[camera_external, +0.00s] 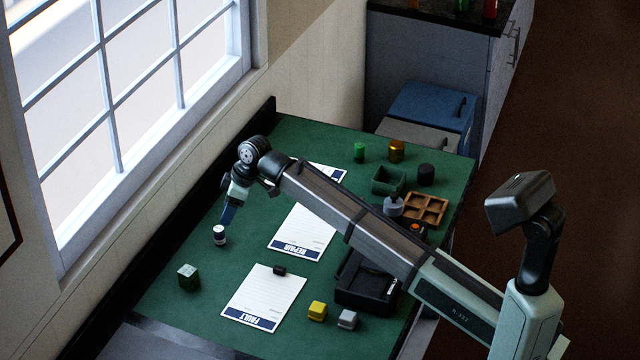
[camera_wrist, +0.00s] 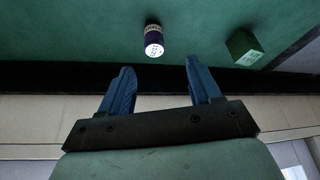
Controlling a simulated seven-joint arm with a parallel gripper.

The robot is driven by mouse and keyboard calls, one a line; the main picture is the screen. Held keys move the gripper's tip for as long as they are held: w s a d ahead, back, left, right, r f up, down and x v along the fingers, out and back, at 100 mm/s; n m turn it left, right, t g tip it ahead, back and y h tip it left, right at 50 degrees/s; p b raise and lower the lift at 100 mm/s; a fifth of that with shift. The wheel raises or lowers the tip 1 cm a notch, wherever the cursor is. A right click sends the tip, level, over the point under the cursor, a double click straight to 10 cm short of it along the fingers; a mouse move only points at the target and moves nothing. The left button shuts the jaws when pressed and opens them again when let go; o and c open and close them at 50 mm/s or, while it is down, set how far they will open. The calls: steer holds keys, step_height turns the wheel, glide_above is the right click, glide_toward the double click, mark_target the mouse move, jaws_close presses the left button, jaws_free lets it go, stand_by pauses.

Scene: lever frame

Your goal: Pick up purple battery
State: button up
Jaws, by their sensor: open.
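The purple battery (camera_external: 219,236) is a small cylinder with a pale end, standing on the green table near the window side. In the wrist view the battery (camera_wrist: 153,39) shows a dark purple body and a white printed end, just beyond the fingertips and between their lines. My gripper (camera_external: 227,219) has blue fingers pointing down, close to the battery in the external view. In the wrist view my gripper (camera_wrist: 159,66) is open, its two fingers apart with nothing between them. I cannot tell whether a finger touches the battery.
A green cube (camera_external: 188,277) stands nearby and also shows in the wrist view (camera_wrist: 244,46). White sheets, including the fault sheet (camera_external: 262,300), lie on the table. Several blocks, a black tray (camera_external: 365,284) and a wooden tray (camera_external: 425,209) are farther right. The window wall runs close by.

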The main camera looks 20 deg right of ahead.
mark_target(221, 229)
steer(key=x, duration=0.5)
steer(key=shift+w+a+f, duration=0.1)
steer(key=shift+w+f, duration=0.05)
steer(key=shift+f, duration=0.25)
steer(key=shift+w+d+x, duration=0.1)
steer(key=shift+x, duration=0.75)
steer(key=shift+w+d+x, duration=0.1)
steer(key=shift+d+x, duration=0.05)
steer(key=shift+x, duration=0.75)
steer(key=shift+w+d+x, duration=0.1)
steer(key=shift+x, duration=0.75)
steer(key=shift+f, duration=0.1)
steer(key=shift+c, duration=0.4)
steer(key=c, duration=1)
